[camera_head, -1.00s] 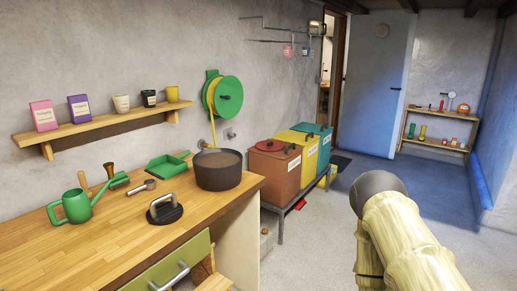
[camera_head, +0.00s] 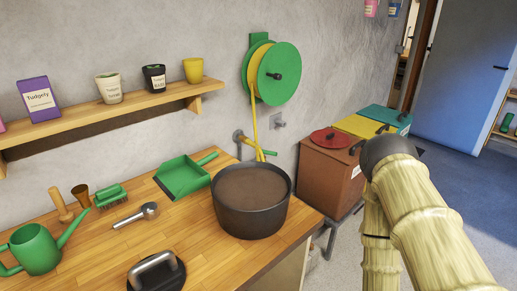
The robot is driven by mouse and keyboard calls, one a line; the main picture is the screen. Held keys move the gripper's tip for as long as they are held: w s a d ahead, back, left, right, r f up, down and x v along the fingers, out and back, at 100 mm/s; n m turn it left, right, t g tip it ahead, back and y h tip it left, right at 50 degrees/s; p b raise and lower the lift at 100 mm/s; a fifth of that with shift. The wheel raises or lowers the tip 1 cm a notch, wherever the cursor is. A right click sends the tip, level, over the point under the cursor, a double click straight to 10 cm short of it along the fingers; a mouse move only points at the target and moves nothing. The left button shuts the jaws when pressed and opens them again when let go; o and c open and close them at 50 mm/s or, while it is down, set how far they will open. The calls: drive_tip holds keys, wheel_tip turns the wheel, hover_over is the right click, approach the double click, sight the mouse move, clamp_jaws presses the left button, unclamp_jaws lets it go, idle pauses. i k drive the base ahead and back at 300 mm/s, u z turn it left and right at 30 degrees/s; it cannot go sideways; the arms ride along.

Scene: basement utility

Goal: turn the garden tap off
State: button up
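The garden tap (camera_head: 259,151) is on the wall just behind the dark round pot (camera_head: 252,207). A grey round fitting (camera_head: 239,136) on the wall and a small green handle (camera_head: 270,153) show there. The yellow hose (camera_head: 254,122) hangs down to it from the green hose reel (camera_head: 271,74). The tap's lower part is hidden behind the pot, and I cannot tell whether water runs. My bamboo-patterned arm is at the right, apart from the tap. I cannot make out my gripper's fingers.
The wooden worktop (camera_head: 105,244) holds a green watering can (camera_head: 36,249), a green dustpan (camera_head: 186,176), a scoop (camera_head: 137,215) and a dark handled tool (camera_head: 157,275). A shelf (camera_head: 118,119) with pots is above. Lidded bins (camera_head: 327,178) stand right of the worktop.

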sight(267, 152)
drive_tip(key=u, duration=0.1)
drive_tip(key=k, duration=0.95)
drive_tip(key=z, duration=1.1)
drive_tip(key=i, duration=1.15)
drive_tip(key=u, duration=0.45)
drive_tip(key=i, duration=0.8)
drive_tip(key=u, duration=0.9)
